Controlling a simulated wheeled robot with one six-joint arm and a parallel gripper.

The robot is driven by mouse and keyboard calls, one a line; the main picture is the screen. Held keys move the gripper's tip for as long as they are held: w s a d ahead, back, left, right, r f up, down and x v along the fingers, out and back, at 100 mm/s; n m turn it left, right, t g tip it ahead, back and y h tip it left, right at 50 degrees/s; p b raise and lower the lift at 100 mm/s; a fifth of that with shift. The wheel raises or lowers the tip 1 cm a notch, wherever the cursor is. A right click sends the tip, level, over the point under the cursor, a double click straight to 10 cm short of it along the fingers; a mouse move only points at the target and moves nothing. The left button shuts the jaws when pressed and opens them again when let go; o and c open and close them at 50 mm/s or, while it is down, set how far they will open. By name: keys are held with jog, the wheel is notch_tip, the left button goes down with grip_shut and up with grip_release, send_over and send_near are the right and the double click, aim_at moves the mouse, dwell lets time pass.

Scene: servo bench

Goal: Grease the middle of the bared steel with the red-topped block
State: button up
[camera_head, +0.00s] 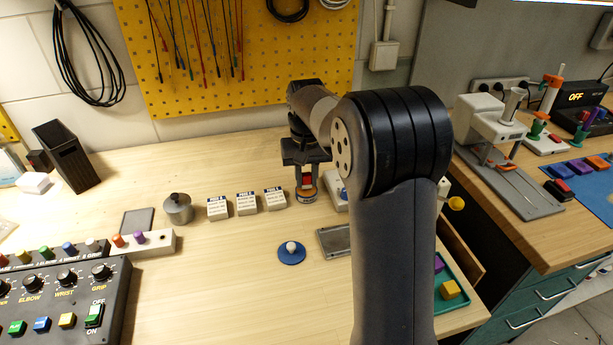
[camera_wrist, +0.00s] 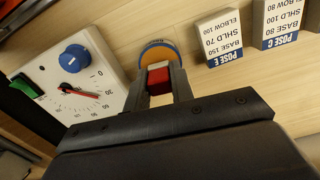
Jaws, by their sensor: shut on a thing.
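My gripper (camera_head: 306,188) is shut on the red-topped block (camera_head: 307,181), near the back middle of the bench. In the wrist view the block's red top (camera_wrist: 158,78) shows between the two fingers, with a paler part beyond it. Its lower end is at a round pot with an orange inside and blue rim (camera_wrist: 160,50); I cannot tell whether it touches the orange. A grey steel plate (camera_head: 334,241) lies on the bench in front and to the right of the gripper. My arm hides its right part. A blue lid with a white knob (camera_head: 291,254) lies left of the plate.
Several white pose blocks (camera_head: 246,204) stand left of the gripper, beside a grey metal canister (camera_head: 178,209). A white dial box with a blue knob (camera_wrist: 74,58) stands close by the pot. A green tray (camera_head: 453,268) is at right. The front middle bench is clear.

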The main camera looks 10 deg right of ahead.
aim_at(307, 174)
jog(key=shift+f, duration=0.65)
dwell(1.9)
notch_tip(307, 174, up, 7)
jog(key=p, duration=0.6)
jog(key=shift+r+p, duration=0.15)
jog(key=shift+p, duration=0.2)
dwell(0.6)
